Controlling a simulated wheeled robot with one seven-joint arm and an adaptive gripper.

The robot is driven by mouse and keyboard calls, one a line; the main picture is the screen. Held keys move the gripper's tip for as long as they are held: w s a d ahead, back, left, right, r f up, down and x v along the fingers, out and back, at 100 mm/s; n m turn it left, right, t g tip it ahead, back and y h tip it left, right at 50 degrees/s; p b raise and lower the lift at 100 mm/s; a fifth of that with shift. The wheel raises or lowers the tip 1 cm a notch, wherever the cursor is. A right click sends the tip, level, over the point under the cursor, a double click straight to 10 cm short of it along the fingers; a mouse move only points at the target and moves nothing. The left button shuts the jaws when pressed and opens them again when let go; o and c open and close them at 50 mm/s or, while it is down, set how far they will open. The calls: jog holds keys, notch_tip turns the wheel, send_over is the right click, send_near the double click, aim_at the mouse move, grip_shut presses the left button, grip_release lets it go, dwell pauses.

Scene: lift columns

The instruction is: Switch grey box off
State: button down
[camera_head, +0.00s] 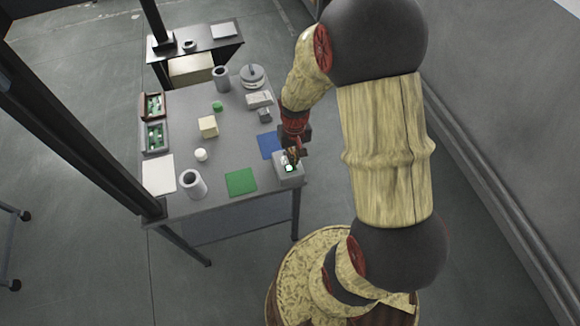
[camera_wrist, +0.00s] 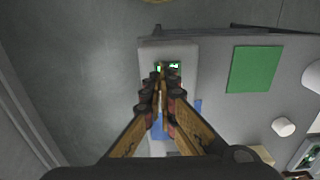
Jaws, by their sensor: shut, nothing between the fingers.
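The grey box (camera_head: 288,172) stands at the near right corner of the table, and its top carries a small green-lit part (camera_head: 290,168). In the wrist view the grey box (camera_wrist: 184,56) lies under my gripper (camera_wrist: 164,68), with white and green lit spots (camera_wrist: 174,66) right at the fingertips. My gripper (camera_head: 291,158) is shut and empty, pointing down over the box top. The fingers hide part of the box's top, and I cannot tell whether the tips touch it.
A green sheet (camera_head: 241,182) and a blue sheet (camera_head: 269,145) lie beside the box. A dark post (camera_head: 110,150) rises at left.

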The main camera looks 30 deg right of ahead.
jog(key=shift+f+b, duration=0.55)
jog(key=shift+f, duration=0.4)
dwell(0.5)
jog(key=shift+r+p, duration=2.75)
jog(key=shift+r, duration=0.8)
